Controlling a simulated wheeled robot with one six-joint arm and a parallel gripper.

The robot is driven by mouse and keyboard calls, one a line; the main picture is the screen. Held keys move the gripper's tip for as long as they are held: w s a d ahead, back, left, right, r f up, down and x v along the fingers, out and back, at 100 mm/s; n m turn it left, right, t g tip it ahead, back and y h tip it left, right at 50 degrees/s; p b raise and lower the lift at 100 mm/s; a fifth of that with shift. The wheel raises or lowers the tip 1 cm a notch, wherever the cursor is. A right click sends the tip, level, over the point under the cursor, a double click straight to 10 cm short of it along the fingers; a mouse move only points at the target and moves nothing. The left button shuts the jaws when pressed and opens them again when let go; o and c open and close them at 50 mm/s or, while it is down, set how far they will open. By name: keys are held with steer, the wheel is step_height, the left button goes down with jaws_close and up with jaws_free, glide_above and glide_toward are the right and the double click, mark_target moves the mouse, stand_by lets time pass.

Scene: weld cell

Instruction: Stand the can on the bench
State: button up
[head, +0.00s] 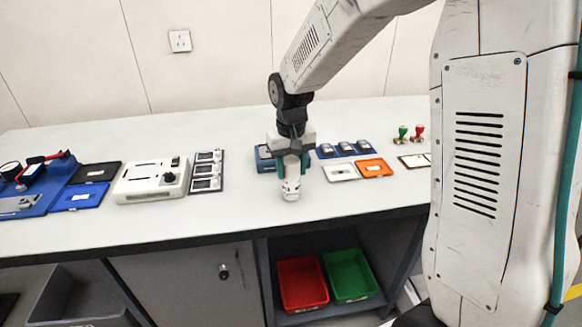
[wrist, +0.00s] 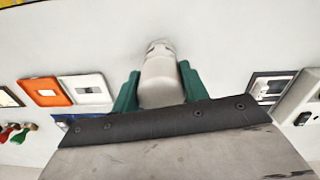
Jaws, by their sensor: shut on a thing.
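The can (head: 291,188) is a small whitish cylinder, held over the front middle part of the pale bench (head: 240,212). My gripper (head: 292,172) points down with its teal fingers shut on the can from both sides. The can looks about upright in the head view. Its lower end shows below the fingers, at or just above the bench top; I cannot tell whether it touches. In the wrist view the can (wrist: 160,78) sits between the green fingers, with its far end sticking out past them. Its upper part is hidden by the gripper.
A white device (head: 150,182) and a panel of modules (head: 207,171) lie left of my gripper. White and orange frames (head: 374,168) lie to the right. Red (head: 302,284) and green bins sit below. The bench front around the can is clear.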

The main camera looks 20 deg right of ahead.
steer(key=o, duration=1.1)
steer(key=shift+f, duration=0.1)
step_height(320, 180, up, 12)
steer(key=shift+f, duration=0.15)
steer(key=s+d+r, duration=0.1)
steer(key=s+r, duration=0.2)
steer(key=s, duration=0.5)
steer(key=s+d+r, duration=0.1)
steer(key=s+r, duration=0.1)
steer(key=s, duration=0.6)
steer(key=shift+t, duration=0.6)
steer(key=s+f, duration=0.1)
steer(key=s, duration=0.3)
steer(key=s+f, duration=0.1)
steer(key=s, duration=0.4)
steer(key=s+d+f, duration=0.1)
steer(key=s, duration=0.3)
steer(key=shift+s, duration=0.35)
